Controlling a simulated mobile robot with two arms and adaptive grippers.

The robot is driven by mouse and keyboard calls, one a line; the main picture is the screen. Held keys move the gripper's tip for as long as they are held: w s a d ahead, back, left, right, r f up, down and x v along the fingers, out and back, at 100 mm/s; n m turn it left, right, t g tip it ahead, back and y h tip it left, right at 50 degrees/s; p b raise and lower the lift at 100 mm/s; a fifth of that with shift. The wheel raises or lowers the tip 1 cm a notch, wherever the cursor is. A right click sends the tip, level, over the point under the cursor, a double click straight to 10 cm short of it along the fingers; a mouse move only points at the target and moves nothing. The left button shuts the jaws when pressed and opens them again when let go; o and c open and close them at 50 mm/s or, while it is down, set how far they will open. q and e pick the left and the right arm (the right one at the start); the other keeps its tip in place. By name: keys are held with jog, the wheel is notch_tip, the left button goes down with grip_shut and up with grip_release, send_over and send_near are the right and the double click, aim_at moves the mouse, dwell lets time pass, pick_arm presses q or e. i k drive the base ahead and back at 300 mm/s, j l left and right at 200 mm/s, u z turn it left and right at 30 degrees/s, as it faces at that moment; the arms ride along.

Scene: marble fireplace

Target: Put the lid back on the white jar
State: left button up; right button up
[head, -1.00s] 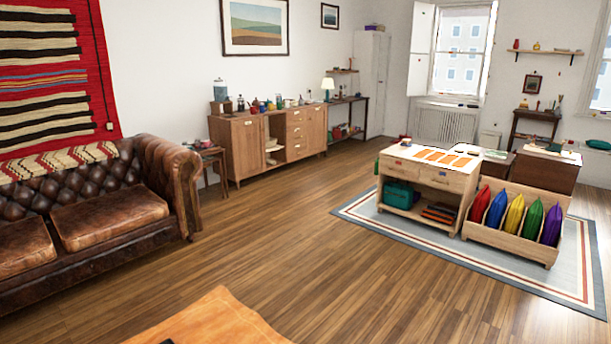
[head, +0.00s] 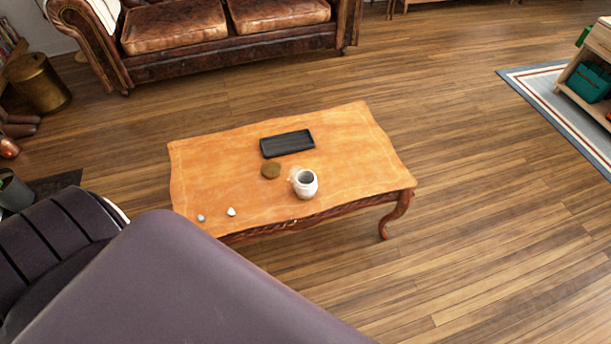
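The white jar (head: 305,185) stands upright near the front edge of the wooden coffee table (head: 345,135). Its mouth is open and looks dark inside. Neither of my grippers is in view.
A black rectangular tray (head: 287,143) lies behind the disc. Small pale objects (head: 231,212) sit at the table's front left. A dark purple-grey armchair (head: 170,290) fills the lower left. A leather sofa (head: 230,35) stands behind. Floor to the right is clear.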

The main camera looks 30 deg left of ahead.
aim_at(306, 182)
jog(key=u, duration=1)
